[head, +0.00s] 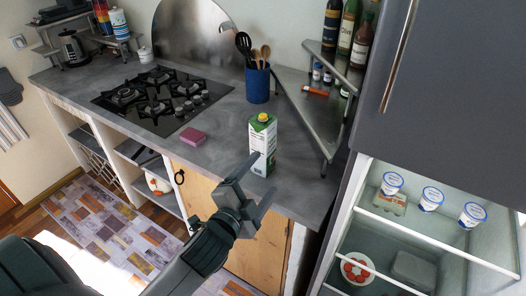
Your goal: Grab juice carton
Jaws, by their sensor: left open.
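The juice carton (262,146) is white and green with a yellow cap. It stands upright on the grey counter (225,136) near the front edge, to the right of the hob. My left gripper (257,179) is open in front of the carton, with its fingers pointing up toward it. One finger overlaps the lower left of the carton in the picture. I cannot tell whether it touches. Nothing shows between the fingers as held. My right gripper is not in view.
A metal corner shelf (312,115) with bottles is at the right. The open fridge (440,215) stands at the far right.

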